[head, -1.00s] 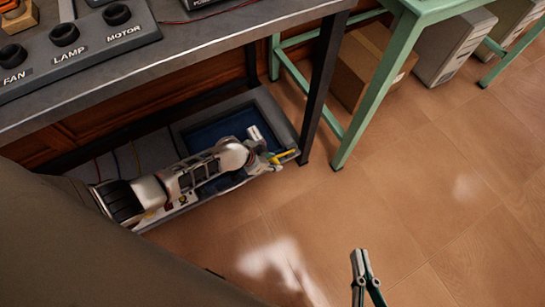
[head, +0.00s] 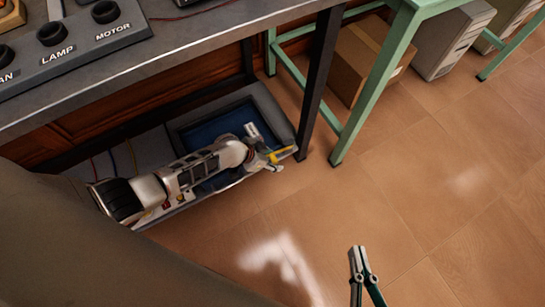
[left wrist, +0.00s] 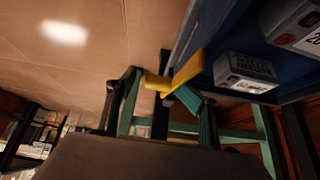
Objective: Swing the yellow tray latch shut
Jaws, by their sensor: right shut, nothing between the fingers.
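The yellow latch (head: 282,153) is at the right front corner of a grey tray (head: 272,108) with a blue floor, low under the workbench. In the left wrist view the latch (left wrist: 182,70) is a bent yellow piece by the blue tray wall (left wrist: 192,32), sticking out past its edge. My left gripper (head: 273,161) is right at the latch. In the left wrist view its fingers (left wrist: 165,100) are apart, with the latch in front of the gap; I cannot tell whether they touch it. My right gripper (head: 359,262) is shut and empty above the floor.
A grey labelled box (left wrist: 245,72) lies in the tray. The dark bench leg (head: 317,85) stands just right of the tray. Switches marked lamp and motor sit on a panel (head: 75,60) above. A green table leg (head: 375,90) and cardboard box (head: 360,60) are further right. The floor in front is clear.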

